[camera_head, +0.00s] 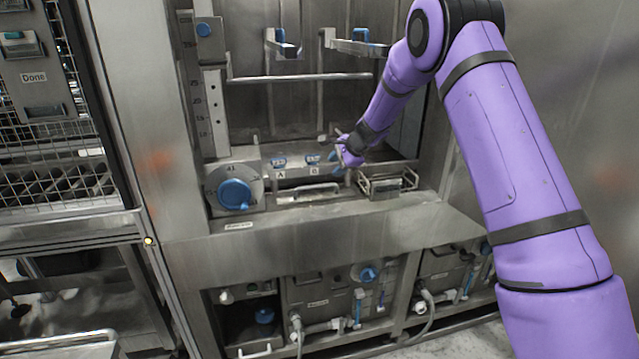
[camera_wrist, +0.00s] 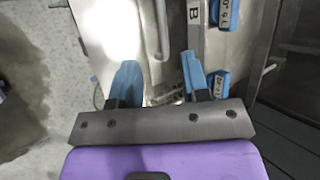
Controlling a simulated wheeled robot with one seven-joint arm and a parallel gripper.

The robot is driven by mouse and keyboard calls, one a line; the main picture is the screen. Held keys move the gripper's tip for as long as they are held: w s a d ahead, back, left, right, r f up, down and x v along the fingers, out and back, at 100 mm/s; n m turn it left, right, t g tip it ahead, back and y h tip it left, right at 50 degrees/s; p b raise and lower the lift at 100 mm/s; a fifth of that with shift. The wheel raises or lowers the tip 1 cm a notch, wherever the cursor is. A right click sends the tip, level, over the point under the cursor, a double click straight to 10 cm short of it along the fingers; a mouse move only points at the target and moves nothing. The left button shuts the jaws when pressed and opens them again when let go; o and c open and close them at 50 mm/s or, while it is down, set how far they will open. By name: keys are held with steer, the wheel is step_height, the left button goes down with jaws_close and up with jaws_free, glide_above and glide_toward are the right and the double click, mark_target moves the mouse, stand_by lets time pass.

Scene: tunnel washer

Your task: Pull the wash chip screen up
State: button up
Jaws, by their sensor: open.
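My gripper (camera_head: 340,160) is over the ledge inside the washer bay in the head view, near two small blue labelled parts. In the wrist view its two blue fingertips (camera_wrist: 160,82) are apart, with nothing held between them. A pale curved bar (camera_wrist: 161,32) lies beyond the fingertips, apart from them. In the head view a recessed slot with a pale bar (camera_head: 308,192) sits left of my gripper. A wire-framed basket-like part (camera_head: 392,184) sits to its right. I cannot tell for sure which of these is the wash chip screen.
A large blue knob (camera_head: 234,194) is at the ledge's left. A horizontal rail (camera_head: 300,77) crosses the bay above. A "B" label (camera_wrist: 193,14) and blue parts (camera_wrist: 218,83) lie close beside my gripper in the wrist view. A wire rack (camera_head: 55,150) stands at the left.

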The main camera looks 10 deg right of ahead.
mark_target(317, 186)
steer(key=x, duration=0.8)
steer(key=d+x, duration=0.1)
steer(key=x, duration=0.4)
steer(key=shift+w+f, duration=0.1)
jaws_close()
